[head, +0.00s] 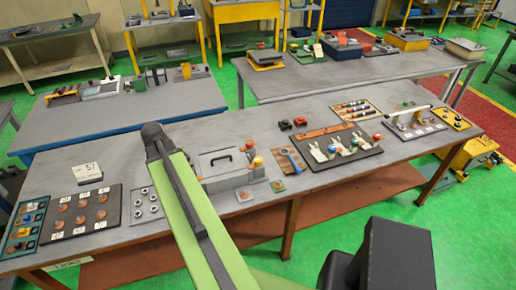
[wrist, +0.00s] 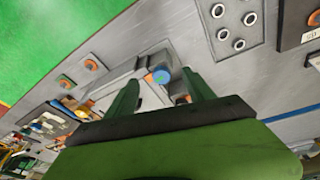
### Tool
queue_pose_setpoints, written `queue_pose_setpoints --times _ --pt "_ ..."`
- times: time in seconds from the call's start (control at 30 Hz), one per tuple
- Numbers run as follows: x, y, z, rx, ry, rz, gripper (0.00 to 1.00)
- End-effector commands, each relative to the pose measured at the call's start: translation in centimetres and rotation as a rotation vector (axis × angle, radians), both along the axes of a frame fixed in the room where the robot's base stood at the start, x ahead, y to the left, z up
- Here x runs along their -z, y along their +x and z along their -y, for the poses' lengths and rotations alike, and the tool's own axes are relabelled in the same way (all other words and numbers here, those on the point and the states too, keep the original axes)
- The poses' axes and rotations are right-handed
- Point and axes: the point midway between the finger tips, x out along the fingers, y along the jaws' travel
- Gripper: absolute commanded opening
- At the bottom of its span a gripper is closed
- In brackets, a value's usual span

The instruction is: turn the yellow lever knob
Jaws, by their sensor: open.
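A grey box (head: 225,165) with a dark handle stands at the front of the near bench. At its right end are a yellow knob (head: 258,161) and a red-orange one just behind it. In the wrist view small yellow and red parts (wrist: 85,112) show left of my gripper, probably these knobs; they are too small to tell apart. My gripper (wrist: 160,76) has two green fingers spread apart with nothing held. A round blue-faced part with an orange edge (wrist: 160,77) shows between the fingertips; I cannot tell its distance. My gripper's fingers are not clear in the head view.
Two small square plates (head: 243,193) lie in front of the box. Boards with parts fill both bench ends. Bare bench top lies behind the box.

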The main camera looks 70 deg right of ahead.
Motion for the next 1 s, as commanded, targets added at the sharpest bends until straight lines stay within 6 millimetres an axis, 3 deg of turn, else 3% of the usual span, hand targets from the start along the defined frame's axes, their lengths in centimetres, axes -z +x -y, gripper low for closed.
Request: queue_pose_setpoints --times 0.03,0.1,0.2,0.33,0.43,0.67,1.0 --pt "-2.7 -3.6 5.0 0.145 -0.027 0.015 0.61" --pt "-4.2 -8.4 10.3 0.322 -0.066 0.035 0.61" --pt "-5.8 -14.5 15.5 0.517 -0.112 0.058 0.61" --pt "-6.8 -19.5 18.9 0.661 -0.149 0.074 0.61" --pt "-6.9 -20.9 19.6 0.701 -0.160 0.079 0.61" --pt "-6.0 -21.0 19.9 0.703 -0.160 0.079 0.61" --pt "0.0 -21.6 22.0 0.702 -0.160 0.079 0.61"
